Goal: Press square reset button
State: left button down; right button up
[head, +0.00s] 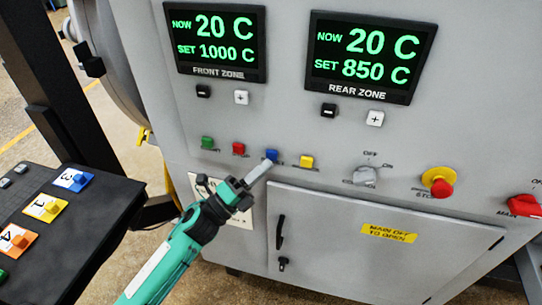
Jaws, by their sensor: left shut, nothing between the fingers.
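My left gripper (264,167) is shut and empty. Its fingertips are just below the blue button and partly overlap its label. I cannot tell whether they touch the button. My right gripper is not in view.
Front zone display (215,40) and rear zone display (367,55) sit above. A rotary switch (365,176), an emergency stop (439,184) and a red main switch (524,206) are to the right. A cabinet door (370,265) is below. A dark table (100,215) with numbered blocks is at left.

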pick_arm(q)
jog(key=shift+w+d, duration=0.15)
jog(key=shift+w, duration=0.3)
jog(key=shift+w+d+b, duration=0.1)
jog(key=shift+w+b, duration=0.25)
jog(key=shift+w, duration=0.05)
dwell(0.7)
dwell(0.4)
jog(key=shift+s+a, duration=0.25)
jog(key=shift+s, duration=0.6)
jog(key=s, duration=0.1)
jog(key=s+a, duration=0.1)
jog(key=s, duration=0.2)
jog(key=shift+s+a+p, duration=0.25)
jog(key=shift+s+p, duration=0.05)
jog(key=shift+s, duration=0.05)
